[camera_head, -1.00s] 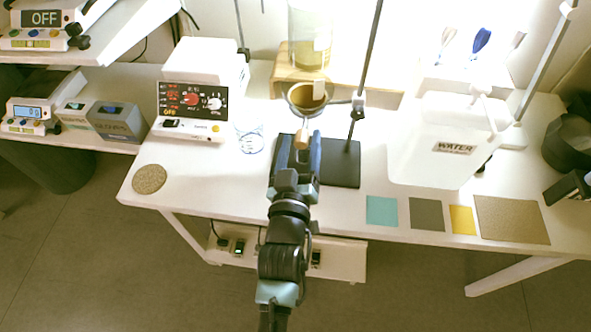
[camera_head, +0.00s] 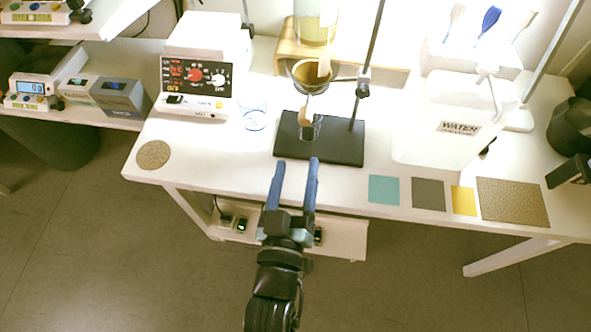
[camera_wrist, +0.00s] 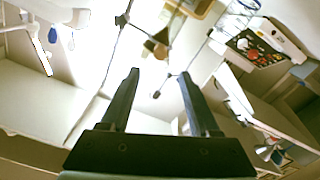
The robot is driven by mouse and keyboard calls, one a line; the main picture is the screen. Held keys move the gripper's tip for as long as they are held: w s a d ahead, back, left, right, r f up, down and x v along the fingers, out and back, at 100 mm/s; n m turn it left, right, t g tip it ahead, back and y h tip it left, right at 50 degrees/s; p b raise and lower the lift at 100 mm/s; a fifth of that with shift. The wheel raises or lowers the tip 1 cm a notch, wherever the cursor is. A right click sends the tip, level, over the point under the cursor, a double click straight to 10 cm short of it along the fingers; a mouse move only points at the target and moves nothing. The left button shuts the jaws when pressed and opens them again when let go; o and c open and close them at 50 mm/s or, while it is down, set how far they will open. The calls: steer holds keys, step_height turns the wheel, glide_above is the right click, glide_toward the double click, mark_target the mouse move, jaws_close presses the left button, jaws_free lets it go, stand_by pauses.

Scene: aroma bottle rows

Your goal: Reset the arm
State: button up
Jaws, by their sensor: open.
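My gripper (camera_head: 294,163) is open and empty. In the head view its two blue fingers point up at the table's front edge, in front of the black stand base (camera_head: 342,148). In the wrist view my gripper (camera_wrist: 163,72) shows both dark fingers apart with nothing between them. A funnel (camera_head: 309,76) with brown content is held in a ring on the stand's rod. A small vessel (camera_head: 310,125) stands on the stand base below the funnel, with a brownish piece above it. My gripper is apart from all of these.
A control box with a red-lit panel (camera_head: 196,80) and a clear glass (camera_head: 254,117) stand at left. A round cork mat (camera_head: 153,155) lies at the front left. A white water container (camera_head: 440,130) and coloured squares (camera_head: 384,190) are at right. Floor in front is clear.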

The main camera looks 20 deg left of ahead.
stand_by(0.3)
steer(key=w+d+r+m+t+h+p, duration=0.1)
steer(key=w+d+r+t, duration=0.15)
steer(key=r, duration=0.75)
steer(key=w+d+r+m+t+h+p, duration=0.15)
steer(key=w+r, duration=0.25)
steer(key=r, duration=0.7)
steer(key=w+d+r+m+t+p, duration=0.1)
steer(key=w+d+r+m+p, duration=0.15)
steer(key=r, duration=0.75)
steer(key=s+d+r+m+t+p, duration=0.1)
steer(key=s+d+r, duration=0.1)
steer(key=r, duration=0.7)
steer(key=s+d+r+m+t+h+p, duration=0.1)
steer(key=s+r, duration=0.3)
steer(key=r, duration=0.6)
steer(key=s+d+r+t+h+p, duration=0.1)
steer(key=s+d+r+t, duration=0.2)
steer(key=r, duration=0.7)
steer(key=shift+m, duration=0.4)
steer(key=shift+h, duration=0.25)
